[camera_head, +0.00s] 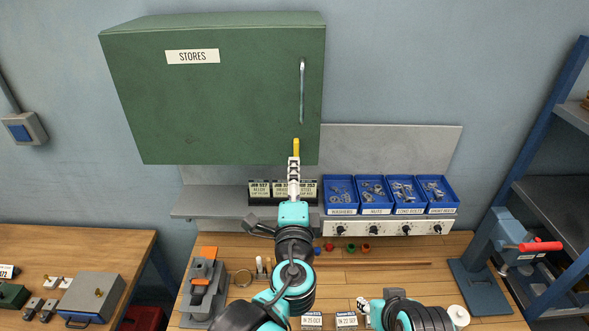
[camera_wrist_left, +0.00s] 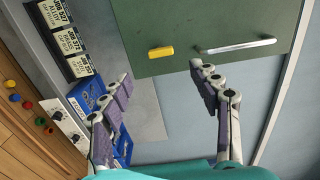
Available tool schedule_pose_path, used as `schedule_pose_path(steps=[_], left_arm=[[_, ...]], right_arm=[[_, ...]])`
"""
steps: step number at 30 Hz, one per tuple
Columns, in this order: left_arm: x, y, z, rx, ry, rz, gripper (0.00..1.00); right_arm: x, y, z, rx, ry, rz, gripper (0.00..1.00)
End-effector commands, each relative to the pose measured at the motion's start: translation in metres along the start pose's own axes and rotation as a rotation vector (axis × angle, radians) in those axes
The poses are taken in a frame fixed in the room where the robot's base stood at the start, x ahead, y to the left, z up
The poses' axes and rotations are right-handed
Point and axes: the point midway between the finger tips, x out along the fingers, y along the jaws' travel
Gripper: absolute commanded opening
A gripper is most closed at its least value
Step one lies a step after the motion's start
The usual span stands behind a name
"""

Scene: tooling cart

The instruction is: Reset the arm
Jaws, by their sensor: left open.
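My left gripper (camera_head: 294,170) reaches up in front of the lower edge of the green STORES cabinet (camera_head: 210,100), whose door is shut. In the left wrist view the left gripper (camera_wrist_left: 160,76) has its two fingers wide apart with nothing between them. The cabinet door's metal handle (camera_head: 302,90) is above it, apart from the fingers; the handle also shows in the wrist view (camera_wrist_left: 236,46). A yellow piece (camera_head: 296,147) is on the door near the bottom; it also shows in the wrist view (camera_wrist_left: 160,52). My right gripper (camera_head: 364,307) is low at the bench front, mostly hidden.
Blue bins (camera_head: 376,211) of fasteners stand on a shelf right of the left gripper. Black labelled cards (camera_head: 262,189) are behind it. A knob panel (camera_head: 390,228) runs below the bins. A red-handled tool (camera_head: 535,246) stands at the right; a grey box (camera_head: 92,294) is at the left.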

Motion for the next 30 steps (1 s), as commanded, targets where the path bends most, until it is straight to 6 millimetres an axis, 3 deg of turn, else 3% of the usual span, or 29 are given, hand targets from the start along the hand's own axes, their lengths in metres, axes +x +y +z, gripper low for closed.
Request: schedule_pose_path(steps=[15,19,23,27,30], left_arm=[[-0.006,0.000,0.000,0.000,0.000,0.000,0.62],[-0.006,0.017,0.013,-0.032,-0.028,0.023,0.62],[-0.009,0.073,0.058,-0.156,-0.124,0.107,0.62],[-0.028,0.168,0.122,-0.379,-0.284,0.246,0.62],[-0.050,0.236,0.157,-0.553,-0.396,0.345,0.62]], right_arm=[[0.000,0.000,0.000,0.000,0.000,0.000,0.40],[0.009,0.000,0.006,0.000,0.000,0.000,0.40],[0.038,0.000,0.027,0.000,0.000,0.000,0.40],[0.082,0.000,0.059,0.000,0.000,0.000,0.40],[0.111,0.000,0.080,0.000,0.000,0.000,0.40]])
